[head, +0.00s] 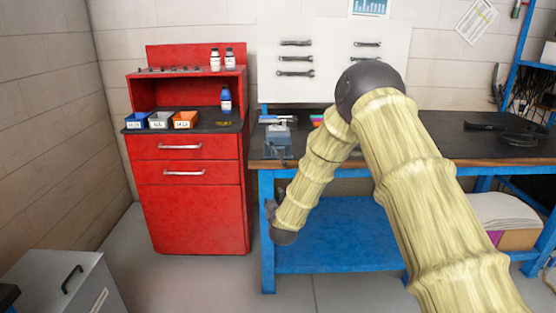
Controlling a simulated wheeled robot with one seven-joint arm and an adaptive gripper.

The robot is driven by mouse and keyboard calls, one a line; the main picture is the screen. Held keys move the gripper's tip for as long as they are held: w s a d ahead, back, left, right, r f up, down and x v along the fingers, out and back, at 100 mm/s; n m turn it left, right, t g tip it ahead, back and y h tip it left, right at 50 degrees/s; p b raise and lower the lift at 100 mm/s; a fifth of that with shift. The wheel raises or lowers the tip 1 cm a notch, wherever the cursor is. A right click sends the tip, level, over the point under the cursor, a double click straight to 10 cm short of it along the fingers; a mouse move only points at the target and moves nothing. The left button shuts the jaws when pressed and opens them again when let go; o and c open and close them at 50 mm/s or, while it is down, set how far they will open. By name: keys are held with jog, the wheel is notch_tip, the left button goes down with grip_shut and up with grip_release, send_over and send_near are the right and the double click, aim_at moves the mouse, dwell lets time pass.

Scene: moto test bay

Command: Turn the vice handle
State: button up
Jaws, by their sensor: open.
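A blue-grey vice (277,141) sits at the left front corner of the workbench. A handle on it is too small to make out clearly. My arm comes in from the lower right, bends above the bench and reaches down in front of it. My gripper (270,207) shows only as small dark parts by the end of the arm, below and apart from the vice, near the bench's left leg. It is open, and I see nothing in it. My forearm hides part of the bench just right of the vice.
The blue-framed workbench (463,149) has a dark top. A red cabinet (196,215) with small bins and bottles stands to its left. A white tool board (331,90) with wrenches hangs behind. A grey cabinet (50,272) is at lower left. The floor between is clear.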

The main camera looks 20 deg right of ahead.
jog(key=t+h, duration=0.2)
send_near(278, 155)
jog(key=p+x, duration=0.1)
jog(key=x, duration=0.9)
jog(key=shift+w+d+f, duration=0.1)
jog(key=shift+c, duration=0.3)
grip_shut()
